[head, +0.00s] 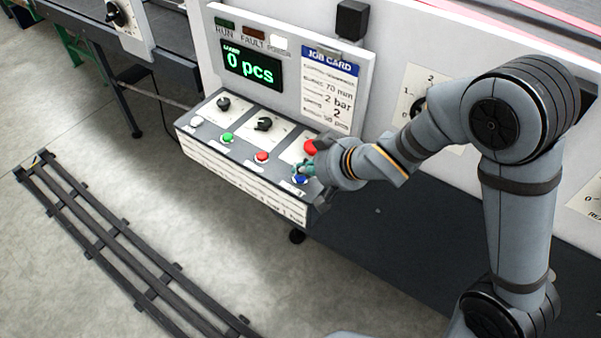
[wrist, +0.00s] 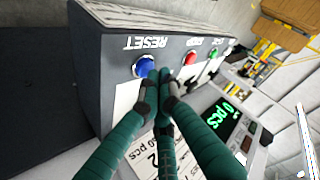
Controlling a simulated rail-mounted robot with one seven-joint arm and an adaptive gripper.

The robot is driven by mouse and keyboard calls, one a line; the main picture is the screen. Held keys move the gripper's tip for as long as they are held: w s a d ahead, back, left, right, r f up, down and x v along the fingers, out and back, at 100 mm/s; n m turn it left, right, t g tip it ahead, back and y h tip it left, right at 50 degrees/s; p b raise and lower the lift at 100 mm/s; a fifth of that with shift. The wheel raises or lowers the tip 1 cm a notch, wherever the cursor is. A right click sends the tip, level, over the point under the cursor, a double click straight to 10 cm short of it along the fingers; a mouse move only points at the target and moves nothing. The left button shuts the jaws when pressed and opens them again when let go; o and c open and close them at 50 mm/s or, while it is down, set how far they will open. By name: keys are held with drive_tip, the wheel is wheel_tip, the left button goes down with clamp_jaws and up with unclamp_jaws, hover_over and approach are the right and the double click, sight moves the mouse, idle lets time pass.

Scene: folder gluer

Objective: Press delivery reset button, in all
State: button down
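The blue reset button (head: 300,180) sits at the right end of the sloped control panel's front row. In the wrist view the blue button (wrist: 146,66) is beside the upside-down label RESET. My gripper (head: 307,170) is over that end of the panel. In the wrist view the teal fingers of my gripper (wrist: 160,80) come together at their tips, with nothing seen between them. The tips are right beside the blue button and overlap its edge in the picture. I cannot tell whether they touch it.
The control panel (head: 243,190) also carries red (head: 262,157), green (head: 227,137) and white (head: 197,121) buttons, dark knobs and a red mushroom button (head: 310,147) close to my gripper. A display (head: 252,66) reads 0 pcs, next to a job card (head: 329,88). Floor rails (head: 110,240) run at left.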

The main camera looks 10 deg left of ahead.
sight(302, 179)
drive_tip(key=shift+r, duration=0.4)
wheel_tip(302, 179, up, 5)
drive_tip(key=p, duration=0.4)
drive_tip(key=shift+r+p, duration=0.1)
drive_tip(key=shift+p, duration=0.3)
idle(0.5)
